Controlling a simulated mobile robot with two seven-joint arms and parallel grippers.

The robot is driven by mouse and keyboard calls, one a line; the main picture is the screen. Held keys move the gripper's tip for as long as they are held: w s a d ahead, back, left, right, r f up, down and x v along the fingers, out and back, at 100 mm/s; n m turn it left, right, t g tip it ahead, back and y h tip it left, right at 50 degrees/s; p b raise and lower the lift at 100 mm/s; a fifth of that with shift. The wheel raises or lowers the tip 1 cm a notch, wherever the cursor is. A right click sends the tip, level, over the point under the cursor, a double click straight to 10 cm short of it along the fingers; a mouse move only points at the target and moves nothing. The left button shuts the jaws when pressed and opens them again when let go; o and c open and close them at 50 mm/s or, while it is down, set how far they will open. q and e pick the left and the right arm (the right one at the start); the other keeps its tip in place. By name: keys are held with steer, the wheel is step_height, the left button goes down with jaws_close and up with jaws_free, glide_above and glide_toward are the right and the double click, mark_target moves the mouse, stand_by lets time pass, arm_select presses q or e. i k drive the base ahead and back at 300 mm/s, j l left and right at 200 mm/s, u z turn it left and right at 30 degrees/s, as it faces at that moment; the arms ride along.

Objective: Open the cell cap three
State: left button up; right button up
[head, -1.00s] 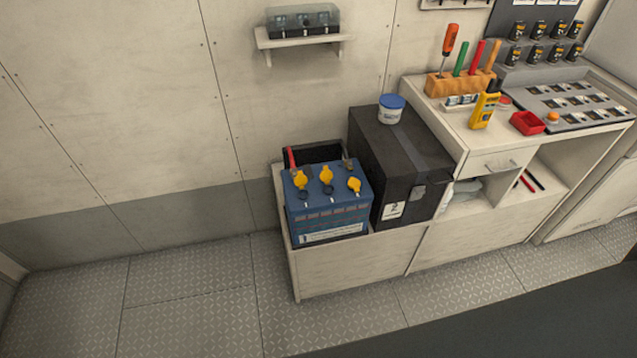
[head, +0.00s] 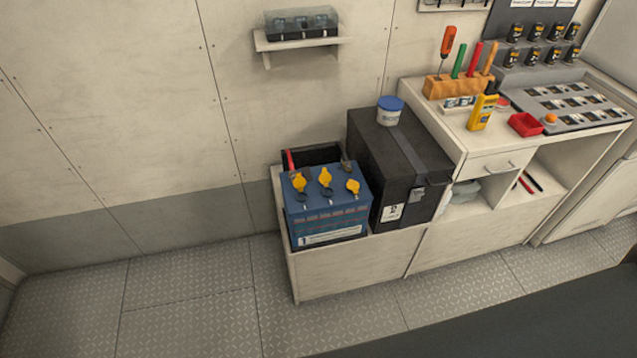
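A blue battery (head: 328,220) stands in a low cream bin at the front of the bench, its top facing up. Three yellow cell caps stand up in a row along its top: the left cap (head: 299,182), the middle cap (head: 325,177) and the right cap (head: 352,187). Dark round parts sit just in front of the caps on the battery top. I cannot read any numbers on the caps. A red terminal piece (head: 290,160) is at the battery's back left corner. Neither of my grippers shows in the head view.
A black lidded box (head: 400,165) with a blue-lidded tub (head: 390,110) on it stands right of the battery. The workbench (head: 470,140) holds a tool rack (head: 460,85), a yellow meter (head: 481,112) and a red tray (head: 524,124). Floor (head: 190,300) at left is clear.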

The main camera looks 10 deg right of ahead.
mark_target(353, 186)
steer(key=l+u, duration=0.15)
steer(key=l, duration=2.2)
